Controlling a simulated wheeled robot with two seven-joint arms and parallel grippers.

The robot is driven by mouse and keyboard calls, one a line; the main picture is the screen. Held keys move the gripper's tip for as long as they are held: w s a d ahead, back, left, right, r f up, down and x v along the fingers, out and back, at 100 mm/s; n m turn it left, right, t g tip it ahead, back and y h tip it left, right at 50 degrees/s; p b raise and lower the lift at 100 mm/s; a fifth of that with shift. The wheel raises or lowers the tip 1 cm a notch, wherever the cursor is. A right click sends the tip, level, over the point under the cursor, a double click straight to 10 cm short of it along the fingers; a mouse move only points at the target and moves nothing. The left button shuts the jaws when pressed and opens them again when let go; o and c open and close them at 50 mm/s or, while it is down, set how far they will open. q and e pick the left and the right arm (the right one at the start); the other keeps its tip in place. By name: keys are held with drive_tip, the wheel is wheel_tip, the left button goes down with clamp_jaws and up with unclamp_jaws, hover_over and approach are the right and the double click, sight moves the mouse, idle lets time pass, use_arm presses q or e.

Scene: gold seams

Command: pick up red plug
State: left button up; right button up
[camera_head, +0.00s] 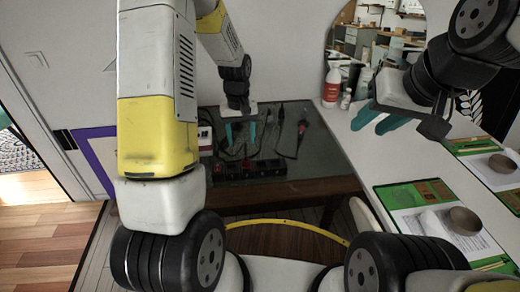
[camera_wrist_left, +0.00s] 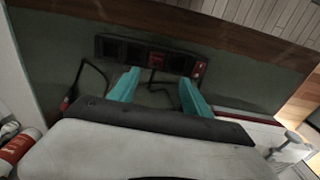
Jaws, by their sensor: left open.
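A dark power strip (camera_head: 262,171) lies along the near part of the workbench. It also shows in the left wrist view (camera_wrist_left: 120,48). Small red parts show on it: one near its middle (camera_wrist_left: 157,56) and a brighter one at its right end (camera_wrist_left: 199,68). I cannot tell which of them is the red plug. My left gripper (camera_head: 240,133) is open and empty above the bench. In the left wrist view its teal fingers (camera_wrist_left: 158,80) are spread on either side of the middle of the strip, apart from it. My right gripper (camera_head: 378,119) is open and empty over the white table.
Tools with cables (camera_head: 302,128) lie on the dark workbench (camera_head: 325,163) right of my left gripper. A red-and-white box (camera_head: 205,140) stands at the bench's left. A spray bottle (camera_head: 332,88) stands at the white table's back. Green trays (camera_head: 400,196) lie at the right.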

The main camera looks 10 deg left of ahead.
sight(246, 159)
use_arm(q)
drive_tip(key=f, duration=0.7)
drive_tip(key=w+d+f, duration=0.1)
drive_tip(key=f, duration=0.3)
drive_tip(key=shift+f, duration=0.15)
drive_tip(key=shift+w, duration=0.1)
clamp_jaws()
